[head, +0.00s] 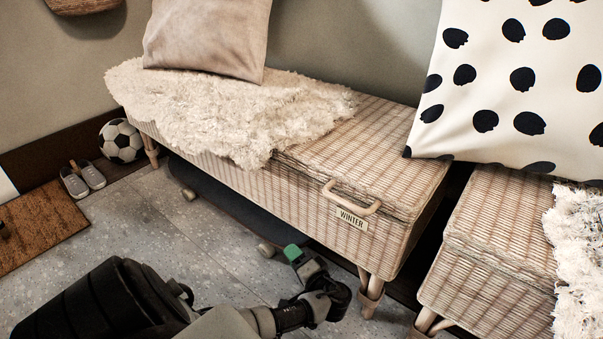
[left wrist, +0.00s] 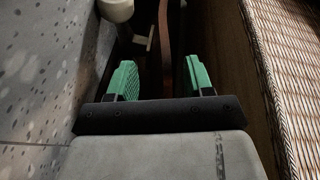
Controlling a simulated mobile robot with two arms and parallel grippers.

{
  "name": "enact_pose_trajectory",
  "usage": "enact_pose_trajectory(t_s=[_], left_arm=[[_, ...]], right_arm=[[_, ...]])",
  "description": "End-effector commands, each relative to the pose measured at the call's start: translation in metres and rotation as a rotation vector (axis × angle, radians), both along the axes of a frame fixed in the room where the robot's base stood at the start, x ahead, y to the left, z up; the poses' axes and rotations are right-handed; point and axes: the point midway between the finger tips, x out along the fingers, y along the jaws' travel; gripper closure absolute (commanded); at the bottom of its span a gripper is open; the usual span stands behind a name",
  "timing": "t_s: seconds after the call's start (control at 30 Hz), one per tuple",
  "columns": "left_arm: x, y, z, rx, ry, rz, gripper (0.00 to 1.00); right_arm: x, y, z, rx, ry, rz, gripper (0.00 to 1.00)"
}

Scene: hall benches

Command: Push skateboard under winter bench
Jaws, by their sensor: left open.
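The winter bench (head: 300,190) is a wicker box bench with a handle and a "WINTER" label (head: 352,219). The skateboard (head: 235,208) has a dark deck and pale wheels. It stands on its wheels, mostly beneath the bench, with its near edge and wheels showing along the front. My left gripper (head: 304,262) is at the near right end of the skateboard, low by the bench front. In the left wrist view its green fingers (left wrist: 162,82) are apart, with the brown deck edge (left wrist: 193,60) lined up between them; I cannot tell whether they touch it. My right gripper is not in view.
Bench legs (head: 370,293) stand just right of my left gripper. A second wicker bench (head: 490,265) is at the right. A football (head: 121,141), grey shoes (head: 83,180) and a brown doormat (head: 40,226) lie at the left. The tiled floor (head: 135,220) before the bench is clear.

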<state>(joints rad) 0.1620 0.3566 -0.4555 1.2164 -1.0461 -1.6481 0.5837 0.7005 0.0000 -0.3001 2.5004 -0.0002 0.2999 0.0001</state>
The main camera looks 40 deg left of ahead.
Motion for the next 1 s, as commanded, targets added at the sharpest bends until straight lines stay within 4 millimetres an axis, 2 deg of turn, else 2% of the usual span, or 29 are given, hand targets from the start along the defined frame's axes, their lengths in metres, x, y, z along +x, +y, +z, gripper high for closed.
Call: enact_pose_trajectory(t_s=[0.03,0.3,0.67,1.0], left_arm=[[0.002,0.009,-0.005,0.003,-0.002,0.001,0.48],[0.007,0.037,-0.005,0.001,-0.001,0.000,0.48],[0.008,0.041,-0.003,0.000,-0.001,0.000,0.48],[0.007,0.041,-0.003,0.000,-0.001,0.000,1.00]], right_arm=[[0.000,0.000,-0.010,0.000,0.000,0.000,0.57],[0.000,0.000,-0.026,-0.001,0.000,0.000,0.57],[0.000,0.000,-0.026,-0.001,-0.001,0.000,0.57],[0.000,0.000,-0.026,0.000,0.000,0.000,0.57]])
